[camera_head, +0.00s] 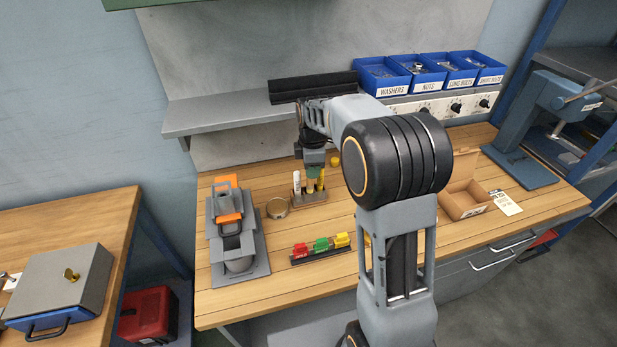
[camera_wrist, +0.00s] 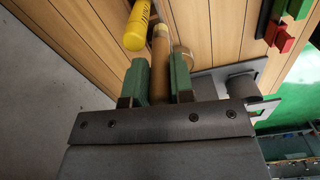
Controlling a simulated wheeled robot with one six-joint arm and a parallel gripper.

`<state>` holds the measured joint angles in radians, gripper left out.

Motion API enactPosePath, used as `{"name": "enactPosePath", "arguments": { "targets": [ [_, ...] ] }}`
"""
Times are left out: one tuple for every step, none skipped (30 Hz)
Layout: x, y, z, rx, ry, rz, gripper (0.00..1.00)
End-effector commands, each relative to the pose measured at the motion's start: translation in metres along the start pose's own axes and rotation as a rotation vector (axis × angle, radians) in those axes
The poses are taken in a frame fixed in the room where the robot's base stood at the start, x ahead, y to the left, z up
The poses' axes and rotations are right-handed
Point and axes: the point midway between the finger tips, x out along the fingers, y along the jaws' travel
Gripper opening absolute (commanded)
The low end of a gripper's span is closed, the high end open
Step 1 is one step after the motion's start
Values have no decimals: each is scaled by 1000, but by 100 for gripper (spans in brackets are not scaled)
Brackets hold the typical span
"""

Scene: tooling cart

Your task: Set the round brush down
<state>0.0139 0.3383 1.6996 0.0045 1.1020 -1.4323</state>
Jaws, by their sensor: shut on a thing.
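My gripper (camera_head: 314,161) reaches down over the wooden bench top at a small brown holder (camera_head: 311,196). In the wrist view my gripper (camera_wrist: 160,82) has green fingers, shut on a tan round handle, which I take to be the round brush (camera_wrist: 160,55). The brush (camera_head: 311,184) shows only in part under the fingers in the head view, at the holder. A yellow cylinder (camera_wrist: 138,25) stands close beside it. I cannot tell whether the brush's lower end touches the holder or the bench; it is hidden.
A white marker (camera_head: 297,182) stands in the holder's left side. A tan ring (camera_head: 277,208) lies left of it. A rack of red, green and yellow pieces (camera_head: 320,249) is in front. A grey and orange device (camera_head: 230,228) stands left, an open cardboard box (camera_head: 465,200) right.

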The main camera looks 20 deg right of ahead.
Motion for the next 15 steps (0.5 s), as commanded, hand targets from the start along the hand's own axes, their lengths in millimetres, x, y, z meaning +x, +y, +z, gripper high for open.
{"name": "enactPosePath", "arguments": {
  "targets": [
    [9, 1, -1, 0, 0, -2, 0],
    [12, 2, -2, 0, 0, -2, 0],
    [18, 3, -2, 0, 0, -2, 0],
    [22, 4, -3, 0, 0, -2, 0],
    [29, 4, -3, 0, 0, -3, 0],
    [36, 4, -3, -1, 0, -2, 0],
    [41, 4, -3, 0, 0, -2, 0],
    [44, 4, -3, 0, 0, -3, 0],
    [47, 4, -2, 1, -1, -4, 0],
    [49, 3, -2, 2, -1, -5, 0],
    [49, 3, -1, 3, -1, -6, 0],
    [48, 3, -1, 4, -1, -6, 0],
    [48, 3, -1, 4, -1, -6, 0],
    [47, 4, 0, 5, -1, -6, 0],
    [46, 4, 0, 5, -1, -5, 0]
  ]
}}
